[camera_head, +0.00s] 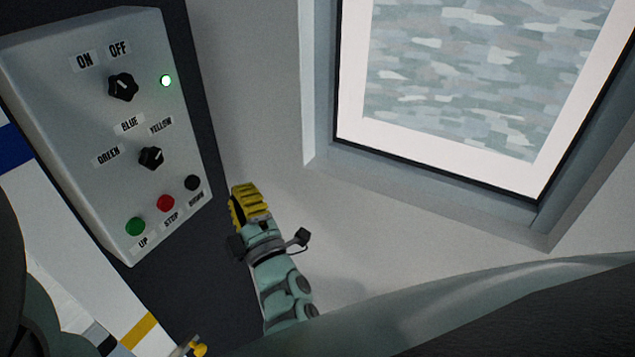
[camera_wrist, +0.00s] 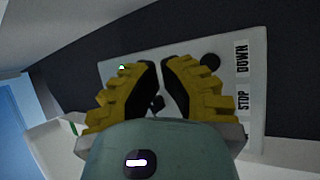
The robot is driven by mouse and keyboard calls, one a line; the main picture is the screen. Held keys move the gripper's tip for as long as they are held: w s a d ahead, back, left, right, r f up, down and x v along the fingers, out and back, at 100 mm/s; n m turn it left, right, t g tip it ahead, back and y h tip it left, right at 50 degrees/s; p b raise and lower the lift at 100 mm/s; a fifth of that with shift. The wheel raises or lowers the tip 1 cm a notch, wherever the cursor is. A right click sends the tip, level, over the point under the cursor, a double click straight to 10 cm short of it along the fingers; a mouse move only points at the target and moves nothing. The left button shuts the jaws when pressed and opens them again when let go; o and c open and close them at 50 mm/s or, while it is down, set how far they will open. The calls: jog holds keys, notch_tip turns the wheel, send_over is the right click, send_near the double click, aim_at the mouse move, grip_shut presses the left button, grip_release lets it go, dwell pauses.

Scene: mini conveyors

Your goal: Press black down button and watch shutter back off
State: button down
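The grey control panel (camera_head: 60,110) stands at the left in the head view. Its black DOWN button (camera_head: 192,183) is at the lower right of the panel, beside the red STOP button (camera_head: 165,203) and green UP button (camera_head: 135,226). My gripper (camera_head: 243,190), with yellow ribbed fingers, is right of the panel in the head view. In the wrist view the fingertips (camera_wrist: 161,63) are drawn close together, with a narrow gap and nothing held. The DOWN button (camera_wrist: 210,62) shows just right of the fingertips. I see no contact with it.
The ON/OFF knob (camera_head: 123,87) and colour knob (camera_head: 151,157) stick out of the panel. A small indicator (camera_head: 166,80) glows whitish green. A framed window (camera_head: 480,80) at upper right shows a blotchy grey-green surface. Plain wall separates panel and window.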

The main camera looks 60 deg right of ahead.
aim_at(192, 183)
jog(key=shift+s+d+f, duration=0.25)
jog(key=shift+d, duration=0.05)
jog(key=shift+w, duration=0.15)
jog(key=w+b, duration=0.1)
jog(key=w, duration=0.7)
jog(key=shift+w+a, duration=0.35)
jog(key=shift+a, duration=0.1)
jog(key=shift+w+f+b, duration=0.1)
jog(key=shift+w+b, duration=0.05)
jog(key=shift+b, duration=0.35)
dwell(0.8)
jog(key=shift+w, duration=0.1)
jog(key=shift+w+b, duration=0.15)
jog(key=shift+b, duration=0.15)
